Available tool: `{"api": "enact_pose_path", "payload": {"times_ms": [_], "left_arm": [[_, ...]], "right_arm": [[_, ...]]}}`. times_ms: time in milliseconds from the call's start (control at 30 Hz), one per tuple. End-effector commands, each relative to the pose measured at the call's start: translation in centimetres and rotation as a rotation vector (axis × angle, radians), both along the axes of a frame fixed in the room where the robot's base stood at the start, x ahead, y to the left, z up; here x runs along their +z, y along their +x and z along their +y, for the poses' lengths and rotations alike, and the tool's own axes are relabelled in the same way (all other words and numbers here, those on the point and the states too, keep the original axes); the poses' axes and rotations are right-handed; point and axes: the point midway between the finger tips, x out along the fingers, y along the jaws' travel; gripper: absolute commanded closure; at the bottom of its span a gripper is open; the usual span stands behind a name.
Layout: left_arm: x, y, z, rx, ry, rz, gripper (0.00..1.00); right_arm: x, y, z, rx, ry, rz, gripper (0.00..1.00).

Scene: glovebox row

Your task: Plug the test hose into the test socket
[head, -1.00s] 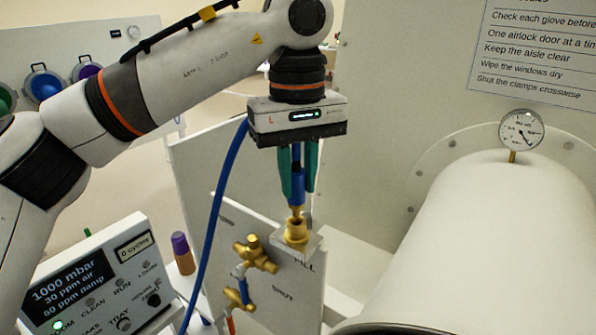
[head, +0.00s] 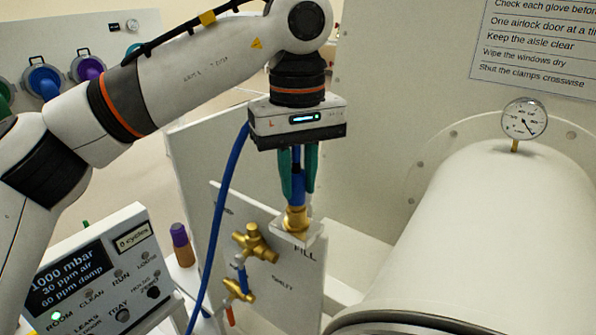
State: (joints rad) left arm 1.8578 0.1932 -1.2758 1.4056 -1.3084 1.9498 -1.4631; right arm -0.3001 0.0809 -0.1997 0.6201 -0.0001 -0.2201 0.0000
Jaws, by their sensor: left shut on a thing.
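My left gripper (head: 298,188) points straight down, its teal fingers shut on the blue test hose (head: 298,160). The hose's lower end meets the brass test socket (head: 296,222), which stands on a small clear bracket above the word FILL. No gap shows between hose end and socket. The brass tip of the hose is not separately visible, and I cannot tell how deep it sits. The rest of the blue hose (head: 222,205) hangs in a long curve left of the gripper. My right gripper is not in view.
Brass valves (head: 254,242) sit on the panel just left of and below the socket. A control box with a display (head: 75,280) is at lower left, beside a purple-capped bottle (head: 181,245). A large white cylinder (head: 480,240) with a gauge (head: 524,119) fills the right.

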Motion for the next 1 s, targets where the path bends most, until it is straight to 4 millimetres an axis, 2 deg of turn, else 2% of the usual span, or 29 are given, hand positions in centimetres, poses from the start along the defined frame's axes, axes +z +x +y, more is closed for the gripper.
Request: {"api": "enact_pose_path", "payload": {"times_ms": [233, 267, 400, 767, 867, 1000], "left_arm": [[-0.6, 0.0, 0.0, 0.0, 0.0, 0.001, 1.0], [-0.6, 0.0, 0.0, 0.0, 0.0, 0.001, 0.73], [-0.5, 0.0, 0.0, 0.0, 0.001, 0.001, 0.52], [0.1, 0.0, 0.0, 0.001, 0.0, -0.001, 0.52], [1.3, 0.1, -0.1, 0.001, -0.002, -0.002, 0.52], [4.6, 0.1, 0.0, 0.003, 0.001, -0.006, 0.52]], "right_arm": [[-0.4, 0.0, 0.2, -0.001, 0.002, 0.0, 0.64], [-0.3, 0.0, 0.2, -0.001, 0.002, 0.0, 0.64], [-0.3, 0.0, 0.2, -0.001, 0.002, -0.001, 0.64], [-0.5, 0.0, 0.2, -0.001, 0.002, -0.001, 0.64], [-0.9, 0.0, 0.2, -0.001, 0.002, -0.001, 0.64], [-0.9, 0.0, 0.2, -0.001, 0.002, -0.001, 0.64]]}}
